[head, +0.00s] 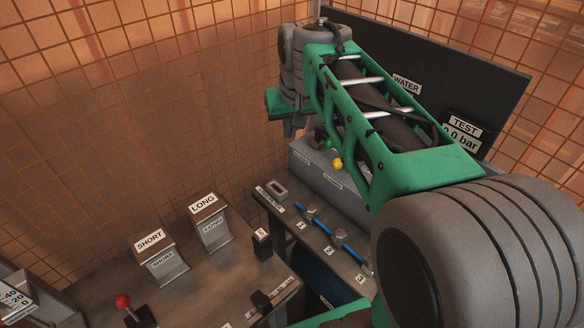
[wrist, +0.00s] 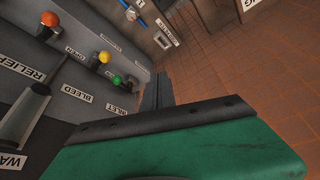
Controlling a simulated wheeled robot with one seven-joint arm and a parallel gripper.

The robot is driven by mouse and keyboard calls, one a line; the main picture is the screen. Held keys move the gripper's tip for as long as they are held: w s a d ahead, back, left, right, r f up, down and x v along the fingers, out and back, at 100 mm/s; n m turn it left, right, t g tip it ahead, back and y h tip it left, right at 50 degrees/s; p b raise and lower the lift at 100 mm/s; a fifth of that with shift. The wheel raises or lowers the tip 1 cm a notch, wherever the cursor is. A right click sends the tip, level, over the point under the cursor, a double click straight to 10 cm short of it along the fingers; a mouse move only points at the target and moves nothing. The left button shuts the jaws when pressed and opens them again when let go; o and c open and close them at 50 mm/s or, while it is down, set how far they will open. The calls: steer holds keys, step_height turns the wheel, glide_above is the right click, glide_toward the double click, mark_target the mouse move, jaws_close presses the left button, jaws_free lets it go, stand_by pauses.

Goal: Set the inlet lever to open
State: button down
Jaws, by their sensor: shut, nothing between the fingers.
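The inlet lever, with a green knob (wrist: 117,79), stands on a grey panel above a white label that reads like INLET (wrist: 116,109). I cannot tell its set position. It also shows in the head view as a small green knob (head: 327,143), partly behind my arm. My gripper (wrist: 157,92) is shut and empty, its fingers to the right of the green knob and apart from it in the picture. In the head view my gripper (head: 289,129) hangs above the back left end of the grey box.
The bleed lever's yellow knob (wrist: 104,57) is beside the green one; an orange knob (wrist: 49,18) is farther left. A grey cylinder (wrist: 24,115) stands near RELIEF. A blue pipe with fittings (head: 326,228) runs along the bench. SHORT (head: 150,240) and LONG (head: 204,205) holders stand left.

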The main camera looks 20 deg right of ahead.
steer(key=s+a+f+p, duration=0.2)
steer(key=s+a+f, duration=0.1)
steer(key=s, duration=0.8)
steer(key=n+t+h+b, duration=0.9)
steer(key=n+t+b, duration=0.1)
steer(key=b, duration=0.1)
glide_toward(322, 137)
steer(key=x, duration=0.4)
steer(key=shift+w+a, duration=0.2)
steer(key=shift+w, duration=0.3)
steer(key=shift+s+d+f, duration=0.15)
steer(key=shift+d, duration=0.2)
